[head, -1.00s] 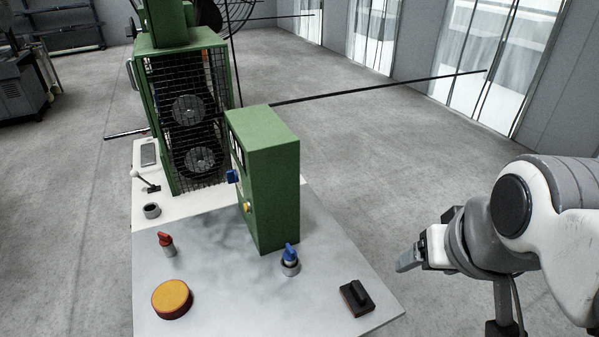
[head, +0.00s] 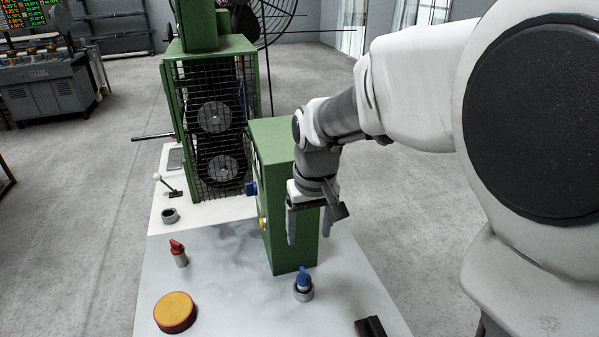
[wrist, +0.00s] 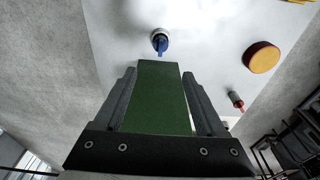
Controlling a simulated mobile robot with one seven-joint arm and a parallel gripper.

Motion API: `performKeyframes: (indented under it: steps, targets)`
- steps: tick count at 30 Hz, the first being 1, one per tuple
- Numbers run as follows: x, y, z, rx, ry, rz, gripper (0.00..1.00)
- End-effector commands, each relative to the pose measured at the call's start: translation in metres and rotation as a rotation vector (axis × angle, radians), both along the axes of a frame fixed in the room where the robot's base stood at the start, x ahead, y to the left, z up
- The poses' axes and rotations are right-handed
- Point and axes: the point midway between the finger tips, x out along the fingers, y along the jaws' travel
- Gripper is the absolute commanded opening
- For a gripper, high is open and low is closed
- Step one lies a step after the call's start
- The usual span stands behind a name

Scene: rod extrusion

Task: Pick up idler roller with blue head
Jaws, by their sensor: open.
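The idler roller with the blue head (head: 303,284) stands upright on the grey tabletop (head: 225,275), in front of the green box. It has a dark and light cylindrical base. It also shows in the wrist view (wrist: 160,42), above the space between the fingertips. My gripper (head: 309,230) is open and empty, with its fingers pointing down. It is higher than the roller and apart from it, beside the green box.
The green box (head: 285,250) stands close behind the blue-headed roller. A red-headed roller (head: 178,253) and a yellow-topped round button (head: 175,312) are to the left. A black block (head: 370,327) lies at the front right. A caged green machine (head: 215,120) stands behind.

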Motion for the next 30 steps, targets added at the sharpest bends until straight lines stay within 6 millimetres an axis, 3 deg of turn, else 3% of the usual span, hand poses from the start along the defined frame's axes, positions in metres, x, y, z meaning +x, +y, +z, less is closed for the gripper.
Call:
performKeyframes:
  steps: [5, 16, 26, 30]
  targets:
    - [0.003, 0.003, -0.024, -0.008, 0.008, 0.004, 0.73]
    - [0.012, 0.005, -0.103, -0.009, 0.007, 0.003, 0.73]
    - [0.016, 0.006, -0.131, -0.006, 0.006, 0.003, 0.73]
    - [0.017, 0.007, -0.153, -0.008, 0.007, 0.004, 0.73]
